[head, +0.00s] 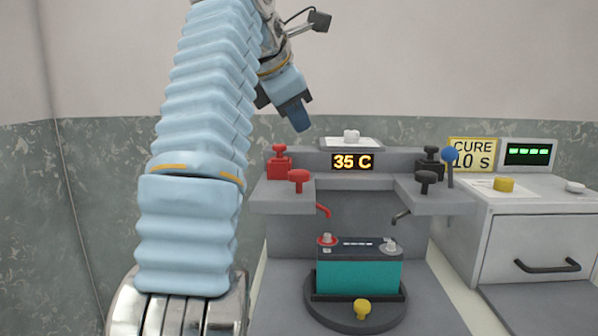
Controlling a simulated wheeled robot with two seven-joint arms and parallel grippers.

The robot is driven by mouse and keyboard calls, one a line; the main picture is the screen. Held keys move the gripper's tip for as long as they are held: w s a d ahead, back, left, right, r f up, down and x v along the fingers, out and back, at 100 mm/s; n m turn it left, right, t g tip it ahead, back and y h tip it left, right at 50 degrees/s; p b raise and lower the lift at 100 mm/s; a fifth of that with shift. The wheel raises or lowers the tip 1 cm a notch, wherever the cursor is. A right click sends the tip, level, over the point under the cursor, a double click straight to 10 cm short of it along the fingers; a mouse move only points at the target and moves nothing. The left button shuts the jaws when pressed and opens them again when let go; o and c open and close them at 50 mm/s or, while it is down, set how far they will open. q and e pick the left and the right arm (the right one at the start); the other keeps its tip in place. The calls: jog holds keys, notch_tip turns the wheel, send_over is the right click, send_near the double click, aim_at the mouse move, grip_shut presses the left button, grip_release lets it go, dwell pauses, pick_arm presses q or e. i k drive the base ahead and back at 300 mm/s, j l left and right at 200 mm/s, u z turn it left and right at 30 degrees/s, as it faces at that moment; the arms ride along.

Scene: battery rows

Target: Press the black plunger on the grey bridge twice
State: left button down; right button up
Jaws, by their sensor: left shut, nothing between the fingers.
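The grey bridge (372,158) stands behind a teal battery with a dark top (358,275). On its right arm is a black mushroom-shaped plunger (426,180), upright. Just behind the plunger is a black block with a knob (431,160). My left gripper (300,125) is shut and empty, pointing down in the air above the left part of the bridge. It is well to the left of the black plunger and apart from it. My right gripper is not in view.
A red plunger (299,178) and red knobbed block (279,162) sit on the bridge's left. A blue-topped lever (449,160) stands right of the black parts. A display (352,162) reads 35 C. The battery rests on a dark round turntable (318,308) with a yellow knob (362,308).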

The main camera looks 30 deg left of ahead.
aim_at(426, 178)
jog(key=k+l, duration=1.2)
jog(key=l, duration=0.1)
